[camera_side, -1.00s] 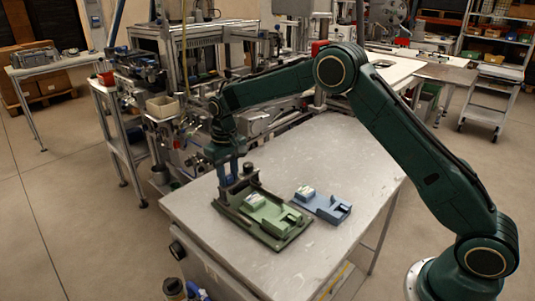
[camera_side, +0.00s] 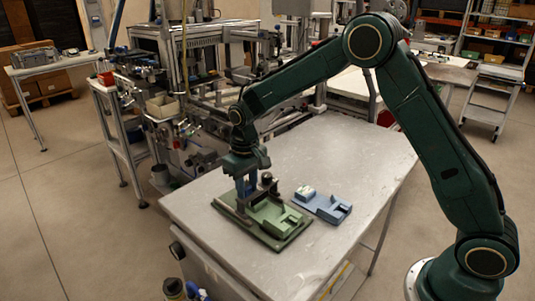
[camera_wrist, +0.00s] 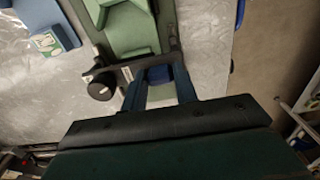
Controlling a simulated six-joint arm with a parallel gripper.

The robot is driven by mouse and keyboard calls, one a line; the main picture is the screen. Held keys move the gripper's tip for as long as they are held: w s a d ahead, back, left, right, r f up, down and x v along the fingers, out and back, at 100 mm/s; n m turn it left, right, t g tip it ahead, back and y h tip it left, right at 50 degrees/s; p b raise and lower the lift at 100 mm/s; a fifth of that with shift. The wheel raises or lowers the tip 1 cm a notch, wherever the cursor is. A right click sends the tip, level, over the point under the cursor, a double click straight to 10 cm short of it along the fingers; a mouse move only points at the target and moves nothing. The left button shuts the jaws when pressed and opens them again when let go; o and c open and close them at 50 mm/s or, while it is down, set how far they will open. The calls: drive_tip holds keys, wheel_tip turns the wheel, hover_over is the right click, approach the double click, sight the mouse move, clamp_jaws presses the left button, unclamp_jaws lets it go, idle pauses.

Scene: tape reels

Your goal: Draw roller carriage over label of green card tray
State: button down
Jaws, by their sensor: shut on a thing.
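The green card tray (camera_side: 278,221) sits on a dark base on the table, and it shows at the top of the wrist view (camera_wrist: 130,30). The roller carriage is a dark bar with a black knob (camera_side: 267,179) lying across the tray; in the wrist view its knob (camera_wrist: 101,87) is left of my fingers. My gripper (camera_side: 243,206) is shut on the carriage's blue grip (camera_wrist: 158,75) at the tray's near-left side. In the side view the carriage and gripper hide the tray's label. A pale strip beside the bar in the wrist view may be its edge.
A blue card tray (camera_side: 326,208) with a pale label lies to the right of the green one, apart from it. The grey table (camera_side: 350,160) is otherwise clear. A machine frame (camera_side: 190,80) stands behind the table's left side.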

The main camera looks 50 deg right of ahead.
drive_tip(key=shift+s, duration=0.1)
drive_tip(key=c, duration=1.1)
unclamp_jaws()
drive_tip(key=shift+r, duration=0.1)
wheel_tip(320, 180, up, 14)
drive_tip(key=shift+f, duration=0.1)
